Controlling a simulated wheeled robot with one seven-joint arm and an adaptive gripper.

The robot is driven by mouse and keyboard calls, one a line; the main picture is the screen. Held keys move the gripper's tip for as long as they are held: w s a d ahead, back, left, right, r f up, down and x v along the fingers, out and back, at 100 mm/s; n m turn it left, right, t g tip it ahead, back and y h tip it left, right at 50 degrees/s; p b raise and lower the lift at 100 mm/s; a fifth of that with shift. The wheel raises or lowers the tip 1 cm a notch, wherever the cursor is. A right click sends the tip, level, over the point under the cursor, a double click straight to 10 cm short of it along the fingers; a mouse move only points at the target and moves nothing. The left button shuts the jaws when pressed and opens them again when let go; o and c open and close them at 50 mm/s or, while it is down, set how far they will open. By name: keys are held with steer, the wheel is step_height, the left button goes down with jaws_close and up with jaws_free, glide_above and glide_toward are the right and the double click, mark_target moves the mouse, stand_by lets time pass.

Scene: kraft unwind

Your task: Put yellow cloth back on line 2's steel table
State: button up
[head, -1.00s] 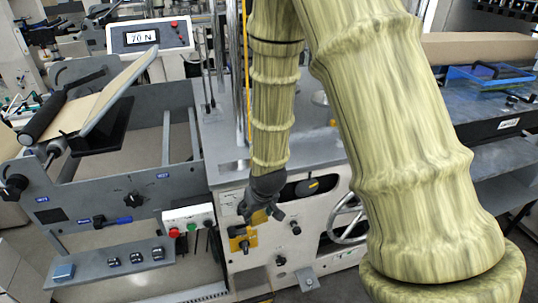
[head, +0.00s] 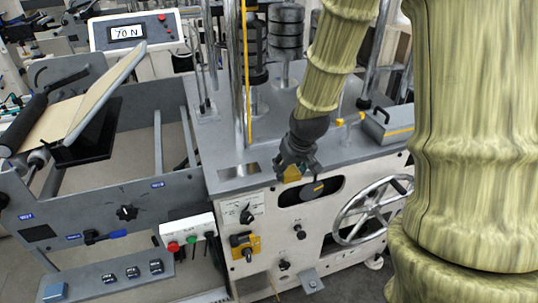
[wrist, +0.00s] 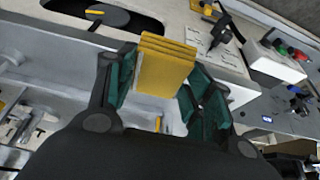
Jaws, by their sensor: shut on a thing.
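The yellow cloth (wrist: 165,68) is a folded, layered block between the teal-padded fingers of my gripper (wrist: 162,88) in the wrist view. The gripper is shut on it. In the head view my gripper (head: 296,168) hangs at the front edge of the grey machine top, and a small yellow patch of the cloth (head: 291,174) shows below it. The rest of the cloth is hidden by the fingers there. I cannot pick out line 2's steel table in the current views.
Below the gripper is a white machine front with a dark slot (head: 310,190), knobs and a handwheel (head: 372,210). Metal posts (head: 238,80) and stacked dark weights (head: 286,35) stand on its top. A roller frame with a 70 N display (head: 134,31) is at left.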

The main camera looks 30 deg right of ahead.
steer(key=w+p, duration=0.1)
steer(key=w, duration=0.3)
steer(key=w+d+f+p, duration=0.1)
steer(key=w, duration=0.3)
steer(key=w+d+p, duration=0.1)
steer(key=w, duration=0.3)
steer(key=shift+w+d+f+p, duration=0.15)
steer(key=shift+w+p, duration=0.25)
steer(key=shift+f+p, duration=0.85)
steer(key=shift+f, duration=0.9)
steer(key=shift+f, duration=0.15)
steer(key=o, duration=0.9)
steer(key=shift+r, duration=0.25)
steer(key=shift+b+v, duration=1.45)
steer(key=shift+v, duration=4.5)
